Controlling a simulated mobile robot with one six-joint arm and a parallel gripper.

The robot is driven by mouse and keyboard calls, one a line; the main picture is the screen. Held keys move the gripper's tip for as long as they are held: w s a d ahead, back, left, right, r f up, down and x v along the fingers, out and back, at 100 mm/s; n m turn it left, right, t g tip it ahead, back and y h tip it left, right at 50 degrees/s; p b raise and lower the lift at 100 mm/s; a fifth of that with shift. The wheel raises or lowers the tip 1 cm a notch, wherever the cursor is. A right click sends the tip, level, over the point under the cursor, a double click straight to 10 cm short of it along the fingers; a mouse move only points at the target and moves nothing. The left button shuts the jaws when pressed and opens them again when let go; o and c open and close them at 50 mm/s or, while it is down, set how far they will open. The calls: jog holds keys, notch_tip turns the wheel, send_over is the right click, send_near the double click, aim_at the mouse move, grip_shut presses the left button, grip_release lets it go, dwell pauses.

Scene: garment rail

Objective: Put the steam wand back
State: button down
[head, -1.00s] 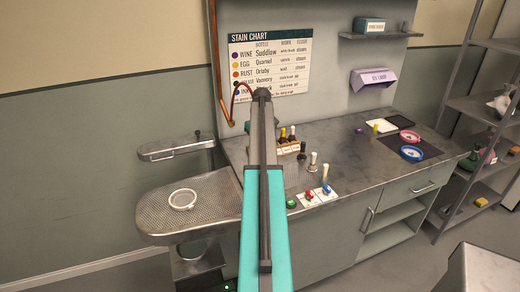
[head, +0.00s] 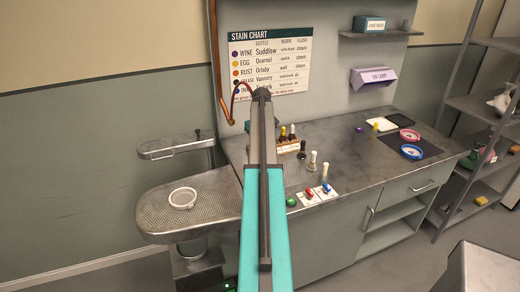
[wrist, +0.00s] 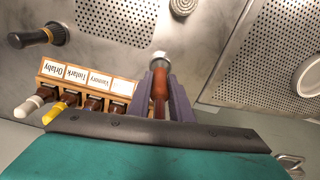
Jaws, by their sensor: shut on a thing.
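In the wrist view the steam wand (wrist: 160,90), a reddish-brown handle with a pale metal tip, sits between the two purple-grey fingers of my gripper (wrist: 158,78). The gripper is shut on it. The wand's tip points toward the grey worktop, close to the perforated area. A thin red hose (head: 237,92) loops from the copper pipe (head: 214,60) on the back panel toward the arm's far end. I cannot make out the wand's holder.
A wooden rack of labelled bottles (wrist: 85,85) stands right beside the gripper; the head view shows it (head: 289,147) too. A loose dark bottle (wrist: 38,37) stands on the worktop. A perforated board with a white ring (head: 183,198) is at left.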

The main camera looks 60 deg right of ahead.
jog(key=c, duration=1.2)
grip_release()
jog(key=shift+r, duration=0.2)
jog(key=shift+r+p, duration=2)
jog(key=shift+r, duration=1.6)
jog(key=shift+s, duration=0.1)
